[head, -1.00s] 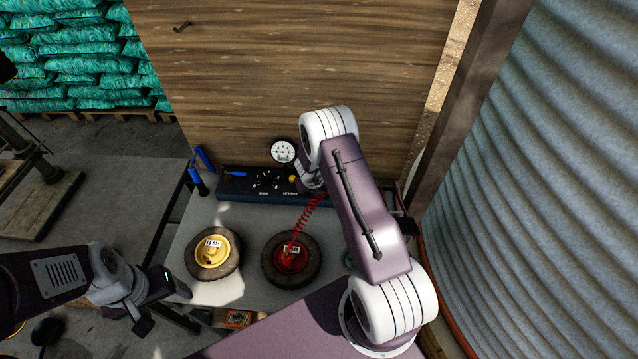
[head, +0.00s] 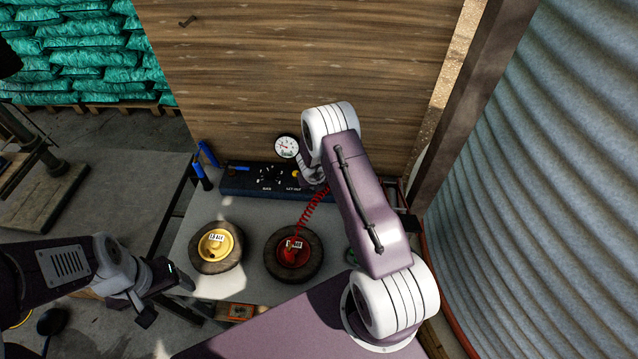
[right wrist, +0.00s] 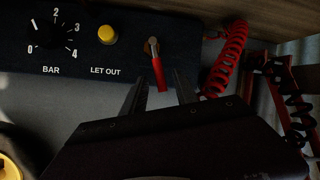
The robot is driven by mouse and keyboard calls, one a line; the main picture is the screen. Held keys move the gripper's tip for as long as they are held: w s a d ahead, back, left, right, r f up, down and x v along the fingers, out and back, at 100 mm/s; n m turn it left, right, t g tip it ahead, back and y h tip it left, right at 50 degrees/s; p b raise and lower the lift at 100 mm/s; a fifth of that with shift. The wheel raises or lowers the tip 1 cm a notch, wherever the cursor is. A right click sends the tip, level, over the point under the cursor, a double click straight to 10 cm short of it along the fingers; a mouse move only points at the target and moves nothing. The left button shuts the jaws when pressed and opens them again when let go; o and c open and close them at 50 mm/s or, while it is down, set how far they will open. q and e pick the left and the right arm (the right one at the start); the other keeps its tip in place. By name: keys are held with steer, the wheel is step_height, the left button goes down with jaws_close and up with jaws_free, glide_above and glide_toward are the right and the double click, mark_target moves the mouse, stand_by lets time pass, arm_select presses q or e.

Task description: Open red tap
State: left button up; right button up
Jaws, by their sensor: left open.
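The red tap (right wrist: 158,72) is a short red lever on a brass-coloured stem in the dark panel. In the right wrist view it hangs down, tilted slightly. My right gripper (right wrist: 160,82) is open, with one dark finger on each side of the lever and gaps visible between. Whether it touches the lever I cannot tell. In the head view my own right arm hides the tap and the right gripper. My left gripper (head: 166,294) is open and empty at the lower left, beside the bench and far from the tap.
The panel (head: 250,190) has a BAR dial (right wrist: 48,35) and a yellow LET OUT button (right wrist: 107,35). A round gauge (head: 287,147) is above it. A red coiled hose (right wrist: 231,55) hangs right of the tap. Wheels with yellow (head: 215,245) and red (head: 292,252) hubs lie on the bench.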

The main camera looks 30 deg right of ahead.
steer(key=v, duration=0.9)
steer(key=shift+p, duration=0.3)
